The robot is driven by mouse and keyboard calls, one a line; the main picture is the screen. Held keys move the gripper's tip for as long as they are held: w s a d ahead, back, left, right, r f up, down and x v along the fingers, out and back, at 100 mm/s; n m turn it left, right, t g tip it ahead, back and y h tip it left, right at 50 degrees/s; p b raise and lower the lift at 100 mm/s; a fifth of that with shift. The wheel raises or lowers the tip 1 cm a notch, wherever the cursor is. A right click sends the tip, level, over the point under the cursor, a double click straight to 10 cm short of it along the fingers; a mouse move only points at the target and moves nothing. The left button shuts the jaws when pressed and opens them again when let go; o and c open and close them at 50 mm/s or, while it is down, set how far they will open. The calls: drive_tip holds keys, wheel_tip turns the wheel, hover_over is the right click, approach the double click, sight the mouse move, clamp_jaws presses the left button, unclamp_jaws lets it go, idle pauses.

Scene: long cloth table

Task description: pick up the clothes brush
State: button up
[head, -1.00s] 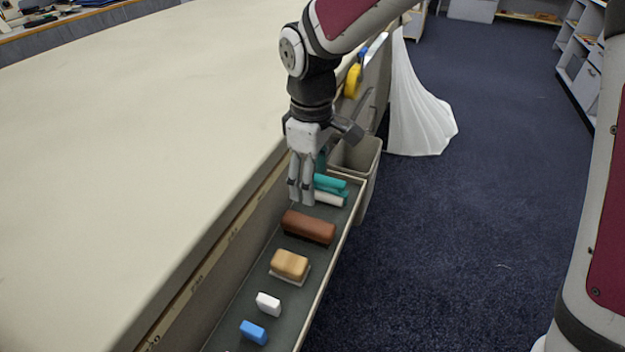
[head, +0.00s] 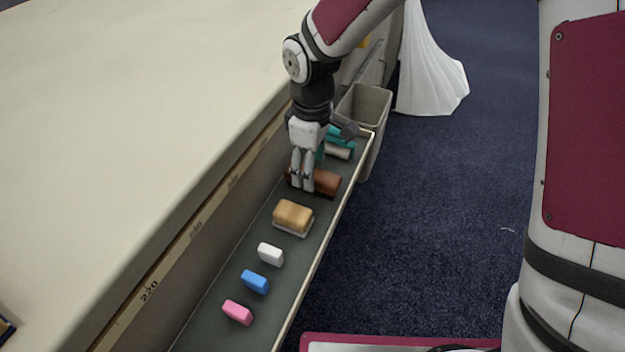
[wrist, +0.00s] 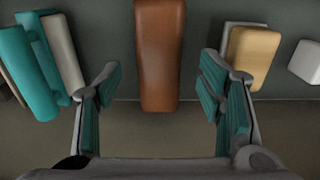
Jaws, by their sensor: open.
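The clothes brush, a long brown block with a dark underside (head: 327,181), lies across the narrow tray (head: 262,318) along the table's side. My gripper (head: 303,188) points down at it, and its fingers cover part of the brush in the head view. In the wrist view the brown brush (wrist: 160,50) lies between the two spread, teal-padded fingers (wrist: 160,68), with a gap on each side. The gripper is open and holds nothing.
A tan block on a pale base (head: 293,216) lies close on one side, also near a finger in the wrist view (wrist: 253,54). Teal and white items (head: 340,142) lie on the other side. White (head: 270,254), blue (head: 255,281) and pink (head: 238,312) blocks lie nearer. A grey bin (head: 364,103) stands beyond.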

wheel_tip(320, 180, down, 4)
drive_tip(key=shift+r+b, duration=0.1)
drive_tip(key=shift+b, duration=0.5)
drive_tip(key=shift+c, duration=0.6)
drive_tip(key=c, duration=1.3)
drive_tip(key=shift+r, duration=0.1)
drive_tip(key=shift+c, duration=0.2)
wheel_tip(320, 180, up, 10)
drive_tip(key=p, duration=0.3)
